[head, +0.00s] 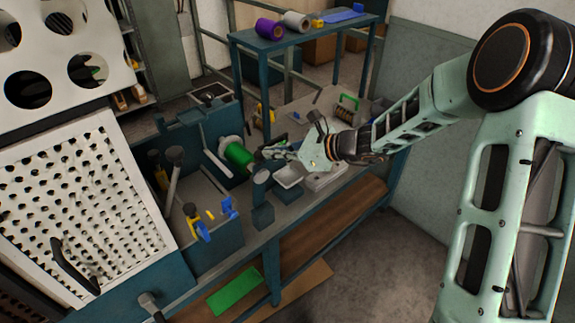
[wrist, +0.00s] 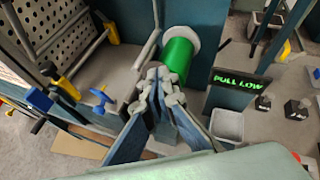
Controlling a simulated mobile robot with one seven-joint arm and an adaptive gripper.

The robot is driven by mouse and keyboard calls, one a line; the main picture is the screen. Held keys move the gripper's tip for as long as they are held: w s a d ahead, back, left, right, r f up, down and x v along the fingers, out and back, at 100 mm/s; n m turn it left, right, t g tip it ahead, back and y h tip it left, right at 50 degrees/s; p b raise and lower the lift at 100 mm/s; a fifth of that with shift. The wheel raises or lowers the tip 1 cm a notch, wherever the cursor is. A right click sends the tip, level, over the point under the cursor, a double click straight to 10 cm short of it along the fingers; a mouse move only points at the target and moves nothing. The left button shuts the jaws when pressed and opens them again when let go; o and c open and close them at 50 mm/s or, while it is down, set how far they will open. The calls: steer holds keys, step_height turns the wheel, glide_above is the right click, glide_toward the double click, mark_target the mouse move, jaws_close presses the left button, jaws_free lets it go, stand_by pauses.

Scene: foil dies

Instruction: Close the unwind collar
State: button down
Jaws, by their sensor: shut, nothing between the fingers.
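A green foil roll (head: 238,154) sits on the blue machine beside the bench; it also shows in the wrist view (wrist: 176,60). A pale round disc (wrist: 184,38) sits at the roll's far end in the wrist view; I cannot tell whether it is the unwind collar or whether the collar is open. My gripper (head: 264,152) is shut and empty, close to the roll's near end. In the wrist view its fingertips (wrist: 158,88) meet just in front of the roll and partly hide its near end. I cannot tell whether they touch it.
A perforated panel (head: 85,205) stands at left. Yellow and blue handles (head: 200,228) stick up in front of the roll. A grey tray (wrist: 228,125) and a "PULL LOW" display (wrist: 243,82) are to the right. A blue shelf (head: 300,37) holding rolls stands behind.

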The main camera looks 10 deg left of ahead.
steer(key=shift+w+a+r, duration=0.15)
steer(key=shift+w+a, duration=0.4)
steer(key=shift+a, duration=0.1)
steer(key=shift+w+a+r, duration=0.15)
steer(key=shift+w+a, duration=0.35)
steer(key=shift+a, duration=0.15)
